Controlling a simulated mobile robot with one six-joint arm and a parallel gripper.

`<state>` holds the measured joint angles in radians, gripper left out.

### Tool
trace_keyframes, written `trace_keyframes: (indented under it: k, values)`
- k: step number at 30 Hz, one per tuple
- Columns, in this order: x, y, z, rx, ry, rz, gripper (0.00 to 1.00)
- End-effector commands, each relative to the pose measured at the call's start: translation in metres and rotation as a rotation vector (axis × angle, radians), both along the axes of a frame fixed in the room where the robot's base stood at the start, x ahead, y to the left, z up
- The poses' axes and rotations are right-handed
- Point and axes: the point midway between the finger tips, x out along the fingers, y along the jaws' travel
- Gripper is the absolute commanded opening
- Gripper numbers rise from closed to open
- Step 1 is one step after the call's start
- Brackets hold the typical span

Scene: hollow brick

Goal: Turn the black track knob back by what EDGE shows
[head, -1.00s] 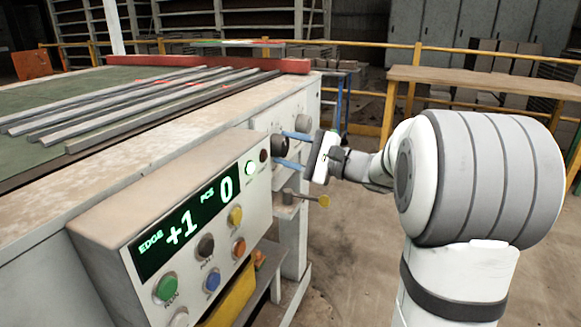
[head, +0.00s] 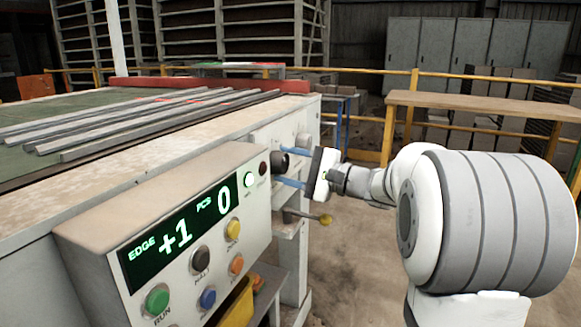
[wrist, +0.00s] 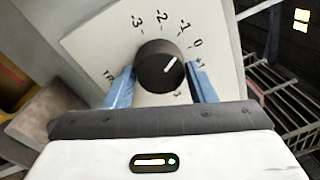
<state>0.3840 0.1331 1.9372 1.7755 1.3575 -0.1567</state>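The black track knob (wrist: 158,68) sits on a pale dial plate (wrist: 105,42) marked -3, -2, -1, 0 and +1. Its white pointer aims up and right, towards the 0 side; the exact mark is hard to tell. My gripper (wrist: 162,78) has one blue finger on each side of the knob, apart, with no clear grip on it. In the head view my gripper (head: 287,168) faces the knob (head: 279,161) at the machine's end. The display (head: 180,236) reads EDGE +1 and PCS 0.
Below the display are a green RUN button (head: 157,300) and several other coloured buttons. A yellow-tipped lever (head: 325,220) sticks out below my gripper. Grey strips (head: 140,125) lie on the machine bed. A wooden-topped bench (head: 480,105) and yellow rails stand behind.

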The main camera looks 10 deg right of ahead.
Motion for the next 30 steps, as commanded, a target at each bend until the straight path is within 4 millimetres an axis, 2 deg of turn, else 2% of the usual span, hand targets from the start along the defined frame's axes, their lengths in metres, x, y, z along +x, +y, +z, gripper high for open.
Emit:
trace_keyframes:
  k: [1, 6, 14, 17, 25, 30]
  values:
    - [0.0, 0.0, 0.0, 0.0, 0.0, 0.0, 0.55]
    - [0.0, 0.0, 0.0, 0.0, 0.0, -0.001, 0.68]
    - [-0.001, -0.002, 0.0, 0.0, 0.001, -0.002, 0.68]
    - [-0.006, -0.01, 0.0, 0.0, 0.002, -0.004, 0.68]
    - [-0.035, -0.045, -0.003, 0.001, 0.003, -0.006, 0.68]
    - [-0.047, -0.059, -0.005, -0.001, 0.001, -0.002, 0.68]
